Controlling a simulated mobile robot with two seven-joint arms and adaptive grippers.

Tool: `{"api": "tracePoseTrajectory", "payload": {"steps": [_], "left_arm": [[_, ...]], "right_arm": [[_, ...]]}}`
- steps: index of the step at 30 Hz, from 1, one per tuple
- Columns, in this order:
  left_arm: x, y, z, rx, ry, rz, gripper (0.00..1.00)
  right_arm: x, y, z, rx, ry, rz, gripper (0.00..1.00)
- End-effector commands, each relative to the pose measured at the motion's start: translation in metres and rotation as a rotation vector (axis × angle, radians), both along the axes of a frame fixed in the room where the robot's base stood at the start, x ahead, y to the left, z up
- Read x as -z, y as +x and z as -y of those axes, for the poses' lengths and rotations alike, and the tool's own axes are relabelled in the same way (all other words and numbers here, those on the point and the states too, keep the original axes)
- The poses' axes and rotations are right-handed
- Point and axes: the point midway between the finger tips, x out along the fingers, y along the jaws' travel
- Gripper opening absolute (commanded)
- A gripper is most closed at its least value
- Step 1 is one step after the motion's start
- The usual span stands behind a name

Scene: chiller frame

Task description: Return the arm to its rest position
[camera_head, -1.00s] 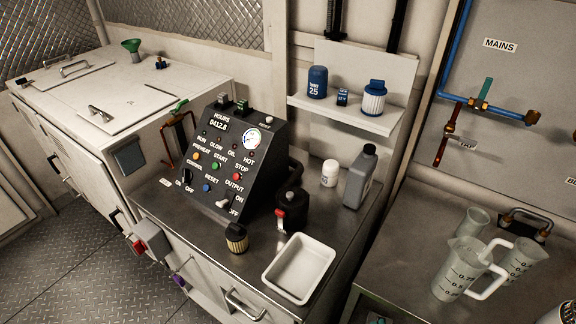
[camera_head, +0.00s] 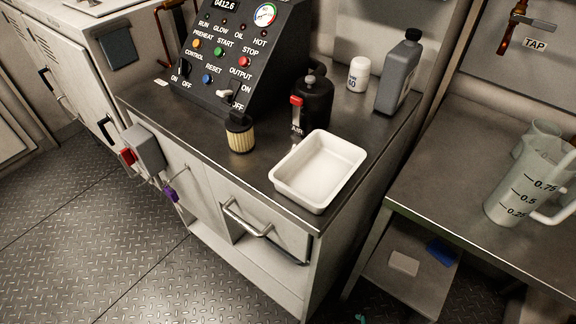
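Neither of my arms and neither gripper shows in the head view. The view looks down on a dark metal counter (camera_head: 240,182) with a black control panel (camera_head: 228,62) at its back left. A white tray (camera_head: 318,172) stands empty near the counter's front right corner. A cream filter with a black cap (camera_head: 239,135) stands upright left of the tray. A black canister with a red lever (camera_head: 315,100) stands behind the tray.
A grey bottle (camera_head: 399,75) and a white tub (camera_head: 358,74) stand at the counter's back. A measuring jug (camera_head: 520,195) stands on the right bench (camera_head: 450,180). A drawer handle (camera_head: 246,220) juts from the counter front. The tread-plate floor (camera_head: 110,230) at left is clear.

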Motion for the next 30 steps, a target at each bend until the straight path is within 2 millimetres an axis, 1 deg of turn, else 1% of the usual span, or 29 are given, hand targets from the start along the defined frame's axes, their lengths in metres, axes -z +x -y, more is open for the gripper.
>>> {"api": "tracePoseTrajectory", "payload": {"steps": [1,3,6,11,12,13,15,17,27,30], "left_arm": [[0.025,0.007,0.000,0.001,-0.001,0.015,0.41],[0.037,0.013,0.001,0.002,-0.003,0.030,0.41],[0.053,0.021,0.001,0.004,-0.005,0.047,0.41],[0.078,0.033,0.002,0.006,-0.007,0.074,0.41],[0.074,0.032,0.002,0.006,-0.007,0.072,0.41],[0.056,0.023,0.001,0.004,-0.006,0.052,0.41],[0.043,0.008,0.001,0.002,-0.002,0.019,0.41],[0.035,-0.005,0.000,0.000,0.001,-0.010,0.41],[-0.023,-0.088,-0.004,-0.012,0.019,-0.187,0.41],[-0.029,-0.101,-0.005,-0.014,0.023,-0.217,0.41]], "right_arm": [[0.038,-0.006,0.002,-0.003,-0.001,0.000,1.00],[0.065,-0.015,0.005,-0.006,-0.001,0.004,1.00],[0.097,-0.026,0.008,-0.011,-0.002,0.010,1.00],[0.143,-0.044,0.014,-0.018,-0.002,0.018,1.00],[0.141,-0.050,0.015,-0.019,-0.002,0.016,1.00],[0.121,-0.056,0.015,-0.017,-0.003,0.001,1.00],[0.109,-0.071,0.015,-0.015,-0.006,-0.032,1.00],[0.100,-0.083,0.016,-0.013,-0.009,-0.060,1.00],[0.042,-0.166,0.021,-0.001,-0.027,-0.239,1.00],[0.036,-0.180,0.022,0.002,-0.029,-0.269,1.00]]}}
